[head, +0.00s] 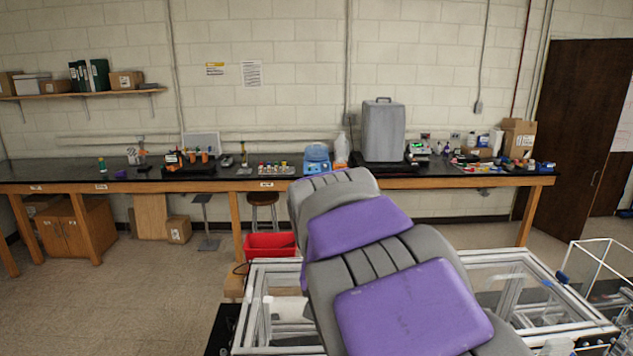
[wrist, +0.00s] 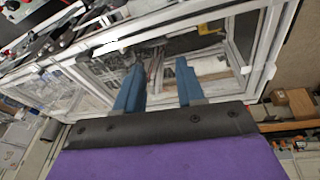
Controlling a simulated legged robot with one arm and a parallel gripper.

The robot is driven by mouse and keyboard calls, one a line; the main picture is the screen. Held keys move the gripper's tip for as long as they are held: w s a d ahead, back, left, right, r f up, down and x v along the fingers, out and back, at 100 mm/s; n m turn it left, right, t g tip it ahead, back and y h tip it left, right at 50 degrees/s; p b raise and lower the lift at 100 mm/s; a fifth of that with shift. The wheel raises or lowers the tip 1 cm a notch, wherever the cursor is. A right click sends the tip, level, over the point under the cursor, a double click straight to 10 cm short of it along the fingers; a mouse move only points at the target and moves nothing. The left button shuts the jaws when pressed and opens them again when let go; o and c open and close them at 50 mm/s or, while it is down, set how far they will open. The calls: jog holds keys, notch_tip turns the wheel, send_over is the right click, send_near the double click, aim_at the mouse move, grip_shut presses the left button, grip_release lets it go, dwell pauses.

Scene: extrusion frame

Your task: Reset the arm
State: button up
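My arm, purple and grey, reaches forward across the middle of the head view; its far end hides my gripper there. In the wrist view my gripper (wrist: 159,65) shows two blue fingers held apart, with nothing between them. The fingers point toward a white extrusion frame (wrist: 262,62) with clear panels. The frame also shows in the head view (head: 250,310), behind and on both sides of my arm. I cannot tell whether the fingers touch the frame.
A long black-topped bench (head: 90,187) with lab items stands along the wall. A red bin (head: 270,246) sits behind the frame. A second clear-walled frame (head: 592,262) is at the right. Open floor (head: 120,300) lies at the left.

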jog(key=s+d+f+g+b, duration=0.1)
jog(key=s+d+f+b, duration=0.1)
jog(key=s+d+f, duration=0.4)
jog(key=s+d+f+g+b, duration=0.1)
jog(key=s+d+f+b, duration=0.15)
jog(key=s, duration=0.55)
jog(key=s+d+f+g+b, duration=0.1)
jog(key=s+f+b, duration=0.1)
jog(key=s+f, duration=0.4)
jog(key=s+d+f+n+g+y+b, duration=0.1)
jog(key=s+f, duration=0.4)
jog(key=s, duration=0.7)
jog(key=shift+s+d+f+b, duration=0.35)
jog(key=shift+d+f+b, duration=0.05)
jog(key=shift+b, duration=0.1)
